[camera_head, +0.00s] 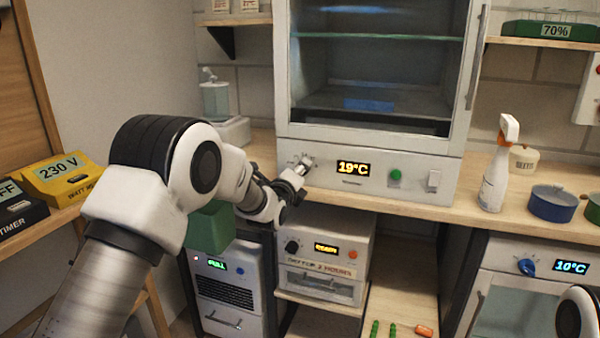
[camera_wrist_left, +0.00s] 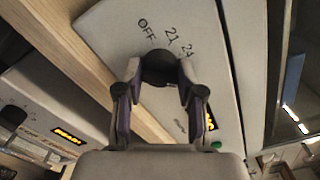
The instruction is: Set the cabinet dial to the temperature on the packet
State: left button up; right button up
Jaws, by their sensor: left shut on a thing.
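The cabinet (camera_head: 420,138) has a glass front and a grey control panel; its display (camera_head: 353,168) reads 19°C. The black dial (camera_wrist_left: 160,66) sits on this panel, with OFF, 21 and 24 marked around it in the left wrist view; other marks are hidden. My left gripper (camera_head: 303,164) is at the panel's left end. In the left wrist view its fingers (camera_wrist_left: 160,78) are shut around the dial, one on each side. The dial's pointer setting cannot be made out. No packet's temperature is readable; two small cards or packets (camera_head: 220,5) on the upper shelf are cut off.
A green button (camera_head: 395,176) and a white switch (camera_head: 433,181) sit right of the display. A spray bottle (camera_head: 496,175) and a blue pot (camera_head: 553,203) stand on the right worktop. A lower unit (camera_head: 325,262) with its own dial stands beneath my left gripper.

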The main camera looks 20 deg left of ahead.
pick_arm(q)
jog(key=o, duration=1.1)
jog(key=shift+o, duration=0.2)
jog(key=s, duration=1.2)
jog(key=shift+a, duration=0.2)
